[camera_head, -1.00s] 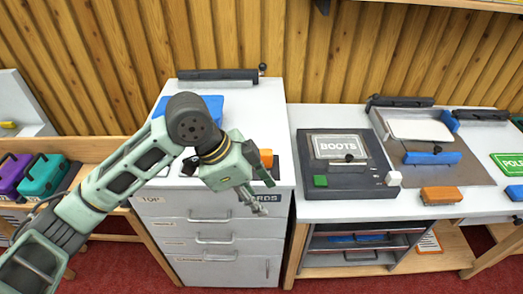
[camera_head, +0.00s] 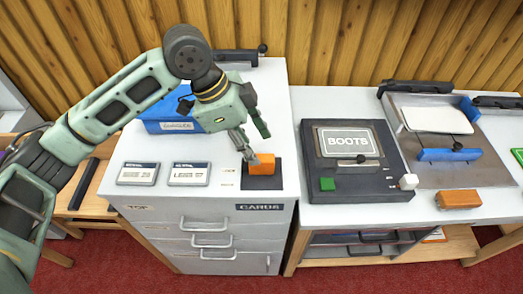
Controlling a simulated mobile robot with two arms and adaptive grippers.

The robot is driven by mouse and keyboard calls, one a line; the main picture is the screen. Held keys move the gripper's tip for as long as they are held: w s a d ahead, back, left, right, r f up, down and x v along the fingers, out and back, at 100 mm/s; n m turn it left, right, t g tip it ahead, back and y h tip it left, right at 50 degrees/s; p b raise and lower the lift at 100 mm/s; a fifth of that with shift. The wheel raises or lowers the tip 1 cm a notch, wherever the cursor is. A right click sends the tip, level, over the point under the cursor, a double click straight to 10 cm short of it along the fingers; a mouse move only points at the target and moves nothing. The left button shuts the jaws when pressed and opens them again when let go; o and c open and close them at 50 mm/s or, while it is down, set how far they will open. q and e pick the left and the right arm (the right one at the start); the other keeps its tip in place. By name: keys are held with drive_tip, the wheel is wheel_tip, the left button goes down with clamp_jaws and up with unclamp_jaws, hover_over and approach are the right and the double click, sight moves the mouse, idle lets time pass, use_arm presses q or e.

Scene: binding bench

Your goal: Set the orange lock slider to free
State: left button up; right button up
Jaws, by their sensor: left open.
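The orange lock slider (camera_head: 262,164) sits on a dark base plate (camera_head: 262,182) on the white cabinet top, near its front right edge. Small markings stand to its left, too small to read. My left gripper (camera_head: 254,150) is open and points down just above and behind the slider, its fingertips close to the slider's upper left edge. I cannot tell whether they touch it. My right gripper is not in view.
Two labelled cards (camera_head: 163,174) and a blue box (camera_head: 165,126) share the cabinet top. The drawers (camera_head: 205,225) below are shut. To the right stand a dark BOOTS machine (camera_head: 360,178) and an orange block (camera_head: 458,199).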

sight(261, 158)
use_arm(q)
drive_tip(key=x, duration=0.5)
drive_tip(key=shift+s+p, duration=0.2)
drive_tip(key=shift+p, duration=0.1)
drive_tip(key=shift+d+f, duration=0.1)
drive_tip(key=shift+f, duration=0.25)
clamp_jaws()
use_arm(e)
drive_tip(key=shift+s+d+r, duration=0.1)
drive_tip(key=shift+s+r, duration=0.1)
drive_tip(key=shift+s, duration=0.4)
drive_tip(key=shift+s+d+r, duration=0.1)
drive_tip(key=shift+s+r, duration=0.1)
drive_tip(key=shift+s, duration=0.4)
